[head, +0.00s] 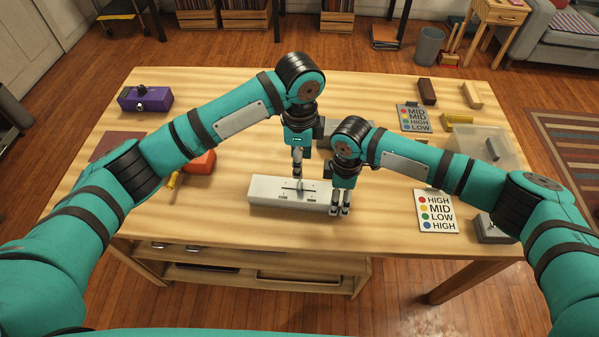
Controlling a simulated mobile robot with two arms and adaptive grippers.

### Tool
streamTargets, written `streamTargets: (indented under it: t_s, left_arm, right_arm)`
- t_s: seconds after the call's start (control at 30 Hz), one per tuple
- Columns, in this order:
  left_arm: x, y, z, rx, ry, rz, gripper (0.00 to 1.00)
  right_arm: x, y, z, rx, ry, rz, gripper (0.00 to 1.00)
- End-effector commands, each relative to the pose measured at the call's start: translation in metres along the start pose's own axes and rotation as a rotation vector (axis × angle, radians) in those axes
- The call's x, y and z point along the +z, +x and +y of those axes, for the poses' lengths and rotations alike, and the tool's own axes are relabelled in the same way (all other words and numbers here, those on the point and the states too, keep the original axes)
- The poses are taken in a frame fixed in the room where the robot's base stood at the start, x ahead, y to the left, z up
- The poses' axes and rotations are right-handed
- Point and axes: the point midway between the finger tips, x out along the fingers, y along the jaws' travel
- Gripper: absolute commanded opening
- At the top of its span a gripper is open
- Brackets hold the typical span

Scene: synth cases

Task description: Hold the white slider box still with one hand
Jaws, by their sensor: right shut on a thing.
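The white slider box (272,192) lies flat on the wooden table, in the middle near the front edge. A dark slot and a small lever show on its top. My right gripper (341,210) is shut on the box's right end, fingers pointing down. My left gripper (298,175) points down over the middle of the box's top, its fingertips at or just above the slider lever. Whether it touches the lever, and how far its fingers are apart, I cannot tell.
Two label cards with coloured dots, one nearer (437,211) and one farther (414,118), lie to the right. A purple box (145,99) sits at the back left. An orange-red object (201,163) lies left of the slider box. A clear bin (483,146) stands at right.

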Motion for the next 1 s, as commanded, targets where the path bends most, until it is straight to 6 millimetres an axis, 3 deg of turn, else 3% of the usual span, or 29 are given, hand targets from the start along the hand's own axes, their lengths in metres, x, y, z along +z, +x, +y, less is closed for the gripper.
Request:
streamTargets:
  t_s: [0.2,0.53,0.77,0.9,1.0]
  left_arm:
    - [-0.001,-0.027,0.0,-0.001,0.0,0.001,0.44]
    - [-0.001,-0.032,0.0,0.001,0.0,0.0,0.44]
    - [0.003,-0.031,0.0,0.007,-0.102,0.016,0.15]
    - [0.01,-0.028,0.0,0.03,-0.357,0.051,0.0]
    - [0.018,-0.025,-0.001,0.058,-0.607,0.079,0.0]
  right_arm:
    - [0.0,0.0,0.0,0.001,0.0,0.001,0.27]
    - [0.0,-0.001,0.0,0.001,0.0,0.001,0.27]
    - [0.0,-0.001,0.0,0.001,0.0,0.001,0.27]
    - [0.0,-0.001,0.0,0.001,0.0,0.001,0.27]
    - [0.0,-0.001,0.0,0.001,0.0,0.001,0.27]
